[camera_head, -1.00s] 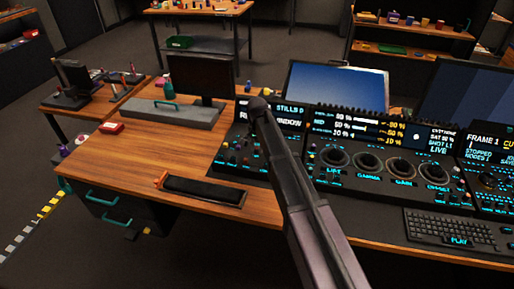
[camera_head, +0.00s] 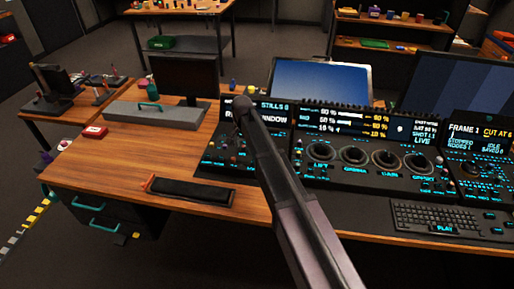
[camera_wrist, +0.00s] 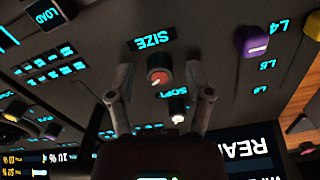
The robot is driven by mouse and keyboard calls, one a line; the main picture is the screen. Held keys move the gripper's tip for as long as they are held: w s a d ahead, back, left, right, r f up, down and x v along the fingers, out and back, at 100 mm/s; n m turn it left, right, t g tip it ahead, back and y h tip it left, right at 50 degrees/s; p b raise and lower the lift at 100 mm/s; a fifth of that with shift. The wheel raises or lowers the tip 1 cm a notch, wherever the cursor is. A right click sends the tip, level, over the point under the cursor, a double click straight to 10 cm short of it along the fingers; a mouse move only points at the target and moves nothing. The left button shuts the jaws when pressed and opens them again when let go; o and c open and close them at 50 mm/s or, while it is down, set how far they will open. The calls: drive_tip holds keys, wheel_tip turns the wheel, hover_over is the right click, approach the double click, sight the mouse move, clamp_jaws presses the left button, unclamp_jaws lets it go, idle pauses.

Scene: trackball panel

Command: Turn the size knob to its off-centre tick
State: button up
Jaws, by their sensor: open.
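The size knob (camera_wrist: 159,77) is a small round red-orange cap with a pale pointer line, on a dark panel under the glowing SIZE label (camera_wrist: 154,40) in the wrist view. My gripper (camera_wrist: 157,82) is open, with one finger on each side of the knob and a visible gap to it on both sides in the picture. I cannot tell how high the fingertips are above the panel. No tick mark around the knob can be made out. In the head view my arm (camera_head: 290,205) reaches over the left panel, and the knob and fingers cannot be made out there.
A white-tipped knob (camera_wrist: 178,117) by a partly hidden label sits close beyond the size knob. A purple knob (camera_wrist: 251,41) stands at upper right. The trackball panel (camera_head: 374,178) and a keyboard (camera_head: 445,218) lie right of my arm. A black wrist rest (camera_head: 190,191) lies on the wooden desk.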

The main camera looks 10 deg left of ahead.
sight(243, 146)
drive_tip(key=shift+n, duration=0.4)
drive_tip(key=n, duration=0.7)
drive_tip(key=shift+a, duration=0.1)
drive_tip(key=n, duration=0.4)
drive_tip(key=shift+n, duration=0.4)
drive_tip(key=n, duration=0.4)
wheel_tip(243, 146, up, 14)
drive_tip(key=p, duration=1.4)
drive_tip(key=s+d+f+m+b, duration=0.1)
drive_tip(key=s+d+m, duration=0.2)
drive_tip(key=s+d, duration=0.2)
drive_tip(key=s+d+f+m+b, duration=0.1)
drive_tip(key=s+d+m, duration=0.2)
drive_tip(key=d, duration=0.9)
drive_tip(key=s+d+f+m+b, duration=0.1)
drive_tip(key=s+d+m, duration=0.3)
drive_tip(key=s+d, duration=0.5)
